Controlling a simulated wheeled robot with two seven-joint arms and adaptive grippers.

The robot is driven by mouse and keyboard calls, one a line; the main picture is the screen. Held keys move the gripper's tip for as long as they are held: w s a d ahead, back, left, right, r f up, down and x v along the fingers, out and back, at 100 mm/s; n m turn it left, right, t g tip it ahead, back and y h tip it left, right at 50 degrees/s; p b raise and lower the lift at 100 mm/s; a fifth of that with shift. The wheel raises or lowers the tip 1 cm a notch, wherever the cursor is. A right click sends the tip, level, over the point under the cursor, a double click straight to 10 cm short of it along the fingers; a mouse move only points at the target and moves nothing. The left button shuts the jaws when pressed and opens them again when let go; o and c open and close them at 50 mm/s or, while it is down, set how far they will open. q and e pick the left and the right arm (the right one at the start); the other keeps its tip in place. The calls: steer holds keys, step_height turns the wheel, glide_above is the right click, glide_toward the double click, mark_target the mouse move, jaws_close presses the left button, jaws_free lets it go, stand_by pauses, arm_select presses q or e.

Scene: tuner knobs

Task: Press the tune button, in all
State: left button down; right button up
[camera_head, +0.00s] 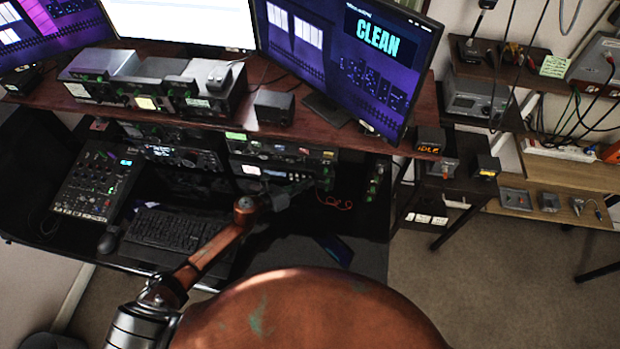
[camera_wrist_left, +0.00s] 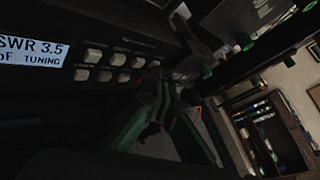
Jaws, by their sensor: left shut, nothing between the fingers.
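The tuner (camera_head: 272,171) is a dark unit in the rack under the desk shelf. In the left wrist view its lit display (camera_wrist_left: 33,50) reads "SWR 3.5" with "TUNING" below. Two rows of small pale buttons (camera_wrist_left: 118,59) sit right of the display; their labels are too small to read, so I cannot tell which is tune. My left gripper (camera_head: 303,184) is shut and empty in front of the tuner's right part. In the left wrist view its dark green fingers (camera_wrist_left: 156,88) meet close to the right end of the button rows; contact cannot be told. My right gripper is not in view.
Other radio units (camera_head: 170,150) fill the rack to the left. A keyboard (camera_head: 175,230) and a mixer (camera_head: 97,181) lie on the lower desk. The wooden shelf (camera_head: 330,134) overhangs the rack. A monitor (camera_head: 345,60) shows "CLEAN".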

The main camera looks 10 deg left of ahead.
arm_select(q)
steer(key=shift+s, duration=0.75)
steer(key=shift+s+p, duration=0.55)
steer(key=shift+s, duration=1.95)
